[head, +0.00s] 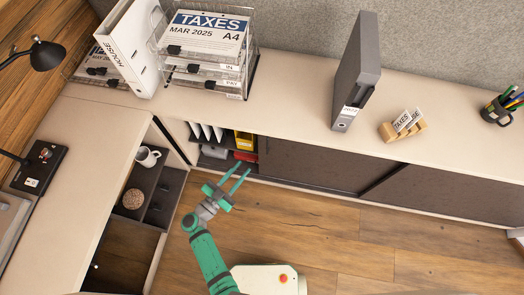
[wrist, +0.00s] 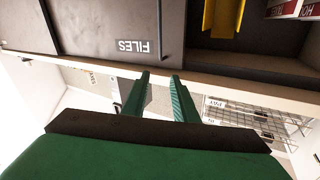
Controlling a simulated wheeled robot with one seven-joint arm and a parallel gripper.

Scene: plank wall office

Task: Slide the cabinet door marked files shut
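The dark sliding door marked FILES (wrist: 110,35) fills the upper left of the wrist view, where its white label is upside down. A thin upright handle (wrist: 161,28) runs near its edge beside the opening. In the head view this is the left dark door (head: 315,163), with the cabinet open to its left. My gripper (head: 239,176) is in front of the open part, near the door's left edge. Its two green fingers (wrist: 160,78) are apart with nothing between them. They overlap the cabinet's pale edge in the wrist view; I cannot tell whether they touch it.
The open compartment holds white folders (head: 207,131), a yellow binder (head: 243,141) and a red item (head: 244,156). A second dark door (head: 455,193) is on the right. Wire trays (head: 240,75) and a grey binder (head: 355,75) stand on top.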

